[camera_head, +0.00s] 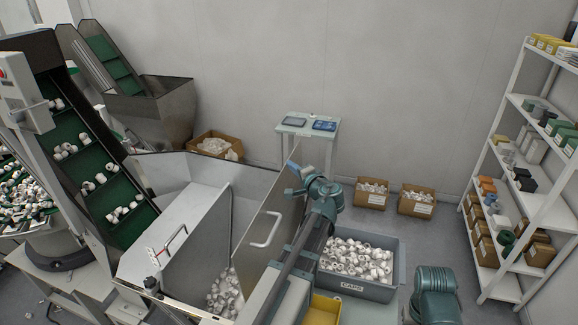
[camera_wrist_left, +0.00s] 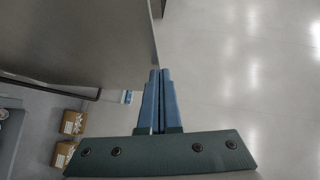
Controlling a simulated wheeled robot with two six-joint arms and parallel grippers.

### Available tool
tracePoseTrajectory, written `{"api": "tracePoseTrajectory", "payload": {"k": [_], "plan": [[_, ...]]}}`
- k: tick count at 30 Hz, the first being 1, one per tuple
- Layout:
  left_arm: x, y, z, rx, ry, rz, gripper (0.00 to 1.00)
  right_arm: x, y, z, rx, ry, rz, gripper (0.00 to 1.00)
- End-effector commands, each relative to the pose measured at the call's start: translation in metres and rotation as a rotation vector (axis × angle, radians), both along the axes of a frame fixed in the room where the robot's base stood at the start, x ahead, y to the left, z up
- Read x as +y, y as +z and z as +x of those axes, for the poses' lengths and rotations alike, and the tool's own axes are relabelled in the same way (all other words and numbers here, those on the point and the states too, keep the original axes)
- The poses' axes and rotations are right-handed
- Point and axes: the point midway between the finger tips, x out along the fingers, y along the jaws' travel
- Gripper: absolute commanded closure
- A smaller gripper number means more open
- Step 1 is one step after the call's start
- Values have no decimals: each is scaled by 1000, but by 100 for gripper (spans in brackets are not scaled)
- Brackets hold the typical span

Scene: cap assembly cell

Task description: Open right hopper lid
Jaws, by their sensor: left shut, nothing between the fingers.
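The hopper (camera_head: 170,168) is at centre left. Its right lid (camera_head: 282,215), a grey panel with a pale bar handle (camera_head: 267,232), stands steeply raised, and white caps show inside the hopper to its left. My left gripper (camera_head: 292,166) is at the lid's upper far corner, with its arm along the lid's right side. In the left wrist view its blue fingers (camera_wrist_left: 157,75) are shut and empty, tips beside the edge of the lid panel (camera_wrist_left: 80,40). Whether they touch it I cannot tell. My right gripper is out of view.
A left panel (camera_head: 185,215) with a handle covers the hopper's left part. A grey caps bin (camera_head: 358,292) and a yellow bin (camera_head: 322,310) stand right of the hopper. A small table (camera_head: 308,130), cardboard boxes (camera_head: 416,202) and a shelf rack (camera_head: 500,180) stand beyond.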

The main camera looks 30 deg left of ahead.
Motion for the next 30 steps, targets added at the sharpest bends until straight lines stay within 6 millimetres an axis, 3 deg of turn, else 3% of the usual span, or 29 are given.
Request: {"api": "tracePoseTrajectory", "payload": {"k": [15, 30], "plan": [[-65, 13, -42, 0, -2, 1, 100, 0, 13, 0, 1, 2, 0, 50], [-76, 14, -48, 0, 0, 0, 100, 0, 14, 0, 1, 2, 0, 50]]}}
